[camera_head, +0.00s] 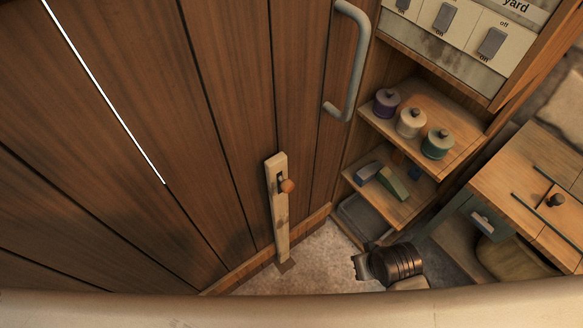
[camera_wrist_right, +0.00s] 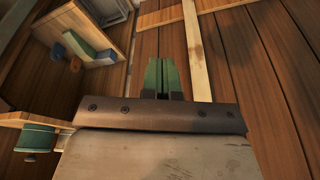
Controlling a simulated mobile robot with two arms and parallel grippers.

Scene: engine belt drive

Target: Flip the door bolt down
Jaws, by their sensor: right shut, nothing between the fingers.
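The door bolt is a pale upright strip (camera_head: 280,220) on the brown plank door (camera_head: 235,100). Its round orange-brown knob (camera_head: 287,186) sits by a dark slot near the top of the strip. A pale strip that looks like the bolt's (camera_wrist_right: 194,50) also shows in the right wrist view, without the knob visible. My right gripper (camera_head: 359,266) is low in the head view, right of the strip and apart from it. In the right wrist view its green fingers (camera_wrist_right: 163,78) are together and empty. My left gripper is not in view.
A grey door handle (camera_head: 352,65) is above right of the bolt. Right of the door are shelves with several lidded jars (camera_head: 411,123) and small blocks (camera_head: 392,184), below a switch panel (camera_head: 450,25). A wooden cabinet (camera_head: 525,185) stands at far right. The door face around the knob is clear.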

